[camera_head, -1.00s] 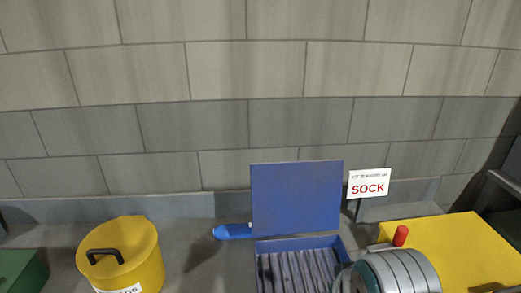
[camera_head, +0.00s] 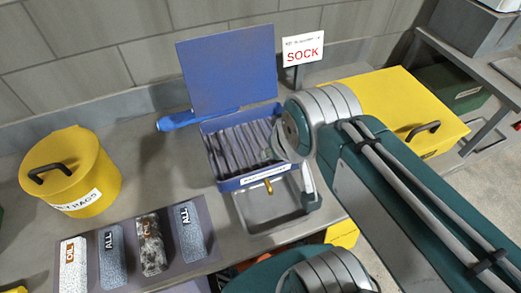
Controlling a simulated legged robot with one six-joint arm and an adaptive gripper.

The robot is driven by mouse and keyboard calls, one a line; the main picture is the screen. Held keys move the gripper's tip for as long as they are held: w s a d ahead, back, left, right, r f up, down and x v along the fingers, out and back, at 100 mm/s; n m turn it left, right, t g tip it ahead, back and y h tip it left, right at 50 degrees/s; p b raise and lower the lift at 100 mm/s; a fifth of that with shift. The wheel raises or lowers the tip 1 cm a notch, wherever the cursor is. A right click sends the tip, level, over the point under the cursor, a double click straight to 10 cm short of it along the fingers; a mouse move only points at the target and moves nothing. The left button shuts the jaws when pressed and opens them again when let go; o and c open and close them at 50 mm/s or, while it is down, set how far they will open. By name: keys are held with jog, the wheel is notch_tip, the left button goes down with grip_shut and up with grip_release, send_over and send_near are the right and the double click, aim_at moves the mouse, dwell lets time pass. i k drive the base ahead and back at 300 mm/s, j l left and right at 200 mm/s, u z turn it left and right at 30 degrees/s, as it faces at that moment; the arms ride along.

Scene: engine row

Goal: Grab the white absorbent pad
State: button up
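A white absorbent pad (camera_head: 74,265) with orange lettering lies at the left end of a dark mat (camera_head: 205,216). Beside it to the right lie a grey pad marked ALL (camera_head: 112,256), a dark stained pad (camera_head: 151,244) and another grey pad marked ALL (camera_head: 188,231). My gripper (camera_head: 311,202) hangs at the right edge of the grey tray, well to the right of the white pad. It is mostly hidden by my arm, so I cannot see both fingers. Nothing touches the white pad.
A yellow lidded bin (camera_head: 88,180) stands behind the white pad. An open blue case (camera_head: 240,183) with grey ribbed contents and a grey tray (camera_head: 250,222) stand right of the mat. A SOCK sign (camera_head: 303,50) and yellow box (camera_head: 385,90) are behind.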

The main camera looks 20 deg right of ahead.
aim_at(152, 253)
jog(key=k+u, duration=0.2)
jog(key=k+j+u, duration=0.15)
jog(key=u, duration=0.25)
jog(key=k+j+u, duration=0.1)
jog(key=j+u, duration=0.3)
jog(key=i+j+u, duration=0.15)
jog(key=i+j, duration=0.15)
jog(key=i, duration=0.1)
